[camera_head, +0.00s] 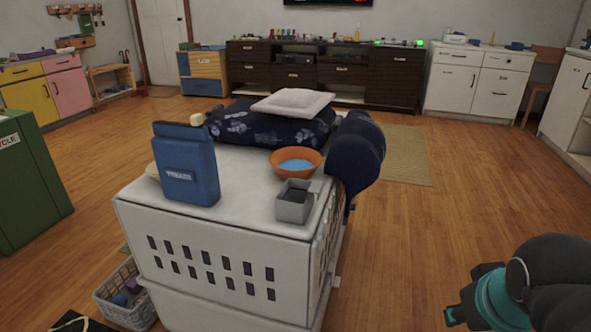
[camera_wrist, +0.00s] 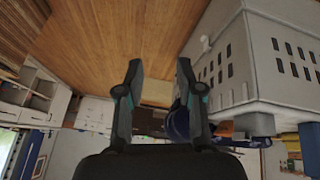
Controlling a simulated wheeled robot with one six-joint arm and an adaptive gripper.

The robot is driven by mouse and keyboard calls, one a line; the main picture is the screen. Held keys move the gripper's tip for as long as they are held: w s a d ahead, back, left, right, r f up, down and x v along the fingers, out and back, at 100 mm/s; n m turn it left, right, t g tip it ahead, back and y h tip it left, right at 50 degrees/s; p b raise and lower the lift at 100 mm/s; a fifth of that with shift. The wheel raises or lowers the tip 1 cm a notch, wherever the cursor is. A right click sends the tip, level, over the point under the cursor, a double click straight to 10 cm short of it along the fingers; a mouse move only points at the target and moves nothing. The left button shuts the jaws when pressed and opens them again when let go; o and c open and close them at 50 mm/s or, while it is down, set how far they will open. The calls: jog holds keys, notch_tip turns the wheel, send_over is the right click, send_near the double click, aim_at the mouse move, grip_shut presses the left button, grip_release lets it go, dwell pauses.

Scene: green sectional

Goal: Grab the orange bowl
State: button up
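The orange bowl (camera_head: 308,169) stands upright on top of a white crate (camera_head: 218,212) in the head view, with something light blue inside it. A small grey open box (camera_head: 293,203) is just in front of the bowl. In the wrist view, which looks upside down, an orange patch (camera_wrist: 222,128) beyond the crate edge appears to be the bowl, mostly hidden. My gripper (camera_wrist: 158,66) is open with nothing between its fingers. My arm shows at the lower right of the head view, off to the right of the crate and well apart from the bowl.
A blue treats container (camera_head: 186,168) stands on the crate left of the bowl. A dark cushion (camera_head: 268,125) with a pale pillow (camera_head: 292,102) lies behind it. A dark blue rounded object (camera_head: 355,155) hangs at the crate's right edge, beside the bowl. Wooden floor right of the crate is clear.

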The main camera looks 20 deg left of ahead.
jog(key=w+a+r+n+t+h+b, duration=0.1)
jog(key=w+a+r+n, duration=0.2)
jog(key=w+a+n, duration=0.4)
jog(key=w+a+r+n+t+h+b, duration=0.1)
jog(key=w+a+r+n, duration=0.25)
jog(key=w+n, duration=0.4)
jog(key=w+a+r+n+h+b, duration=0.1)
jog(key=w+a+r+n, duration=0.3)
jog(key=w, duration=0.6)
jog(key=w+a+n+t+b, duration=0.1)
jog(key=w+a+n+t, duration=0.3)
jog(key=a+n, duration=0.85)
jog(key=w+a+n+t+b, duration=0.15)
jog(key=w+a+n, duration=0.4)
jog(key=a, duration=1.35)
jog(key=b, duration=0.2)
send_near(274, 155)
jog(key=shift+w+d+f+t+y, duration=0.2)
jog(key=shift+w+d+f, duration=0.05)
jog(key=shift+w+f, duration=0.25)
jog(key=shift+w+d+f+t+y, duration=0.15)
jog(key=shift+w+d+f+y, duration=0.05)
jog(key=shift+w+f, duration=0.25)
jog(key=shift+b+x, duration=0.35)
jog(key=shift+x, duration=3.4)
jog(key=shift+r, duration=0.15)
jog(key=shift+c, duration=0.2)
